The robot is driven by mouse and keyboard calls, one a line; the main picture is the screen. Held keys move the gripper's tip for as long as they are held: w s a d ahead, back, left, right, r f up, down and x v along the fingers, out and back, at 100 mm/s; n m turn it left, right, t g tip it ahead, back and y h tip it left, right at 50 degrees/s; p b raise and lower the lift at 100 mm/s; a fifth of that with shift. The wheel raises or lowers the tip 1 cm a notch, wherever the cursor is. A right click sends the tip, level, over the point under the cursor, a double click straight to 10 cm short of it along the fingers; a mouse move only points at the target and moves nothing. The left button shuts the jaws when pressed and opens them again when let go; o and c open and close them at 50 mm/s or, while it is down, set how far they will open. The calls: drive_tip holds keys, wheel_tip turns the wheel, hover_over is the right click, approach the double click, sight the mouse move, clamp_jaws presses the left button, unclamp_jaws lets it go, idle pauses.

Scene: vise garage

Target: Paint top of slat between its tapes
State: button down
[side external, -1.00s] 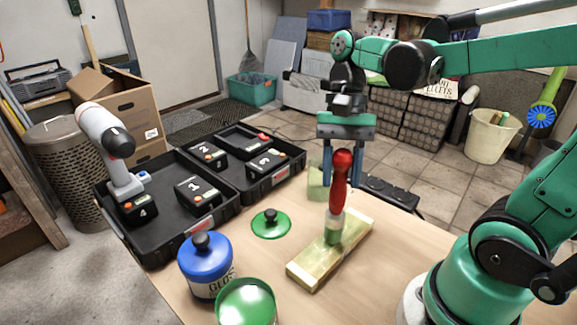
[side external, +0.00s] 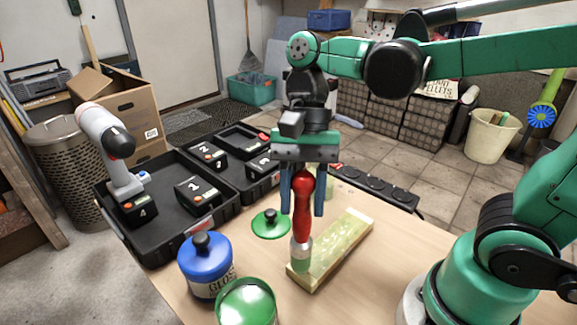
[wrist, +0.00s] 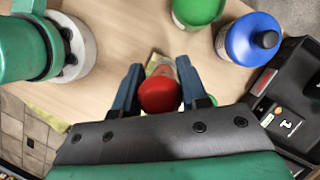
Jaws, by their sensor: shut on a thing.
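My gripper (side external: 303,190) is shut on the red-handled brush (side external: 303,210), held upright with its bristles down. In the wrist view the blue fingers sit on both sides of the red handle (wrist: 160,94). The green-stained bristles are at the near end of the wooden slat (side external: 342,242). The slat lies slantwise on the table, with green smears along its top and a paler far end. The tapes cannot be made out clearly. An open can of green paint (side external: 246,302) stands at the front, and its green lid (side external: 270,224) lies behind it.
A black power strip (side external: 375,187) is behind the slat. The table right of the slat is clear.

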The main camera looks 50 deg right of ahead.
drive_tip(key=shift+r, duration=3.7)
drive_tip(key=shift+s, duration=0.15)
